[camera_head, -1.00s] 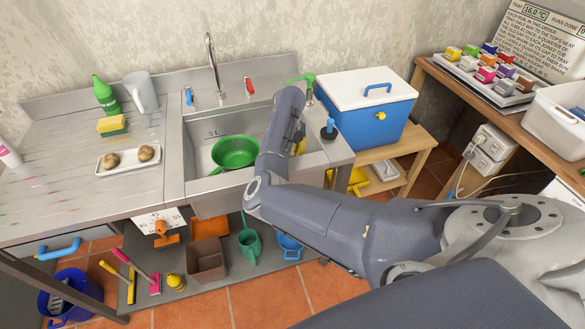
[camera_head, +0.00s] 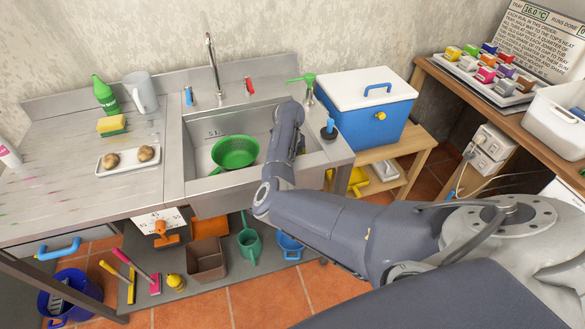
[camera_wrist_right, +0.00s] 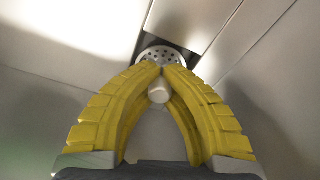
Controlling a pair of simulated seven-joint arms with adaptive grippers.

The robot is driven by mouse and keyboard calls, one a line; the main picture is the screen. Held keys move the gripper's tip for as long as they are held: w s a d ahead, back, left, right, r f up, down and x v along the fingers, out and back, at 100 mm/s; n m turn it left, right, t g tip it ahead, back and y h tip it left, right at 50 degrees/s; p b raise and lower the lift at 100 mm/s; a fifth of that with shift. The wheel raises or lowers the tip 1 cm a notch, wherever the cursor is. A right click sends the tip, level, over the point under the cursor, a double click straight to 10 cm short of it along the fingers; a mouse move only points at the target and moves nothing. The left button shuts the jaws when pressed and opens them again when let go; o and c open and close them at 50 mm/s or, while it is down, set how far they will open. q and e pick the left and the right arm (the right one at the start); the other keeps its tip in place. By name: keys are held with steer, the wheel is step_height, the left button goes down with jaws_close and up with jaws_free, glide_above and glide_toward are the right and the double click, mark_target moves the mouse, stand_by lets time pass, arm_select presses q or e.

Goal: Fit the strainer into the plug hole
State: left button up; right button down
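In the right wrist view a round metal strainer (camera_wrist_right: 168,54) with small holes shows just beyond my fingertips. A pale rounded knob (camera_wrist_right: 158,92) shows between the fingers. My right gripper (camera_wrist_right: 161,68) has yellow ribbed fingers, which come together at the strainer and look shut on it. Steel surfaces surround it, with a dark patch just right of the strainer. I cannot tell whether that patch is the plug hole. In the head view my right arm reaches over the right part of the steel sink (camera_head: 204,150) and hides the strainer and plug hole. My left gripper is not in view.
A green colander (camera_head: 235,152) sits in the sink, left of my arm. The tap (camera_head: 212,60) stands behind. A blue-handled plunger (camera_head: 329,129) stands on the right rim, near a blue cool box (camera_head: 365,118). A tray with two potatoes (camera_head: 130,159) lies on the left drainer.

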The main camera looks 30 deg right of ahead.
steer(key=c, duration=2.2)
jaws_free()
steer(key=shift+f, duration=0.1)
steer(key=c, duration=1.6)
jaws_free()
steer(key=r, duration=0.7)
steer(key=w+r, duration=0.1)
steer(key=r, duration=0.2)
steer(key=shift+w+r, duration=0.1)
steer(key=shift+r, duration=1.05)
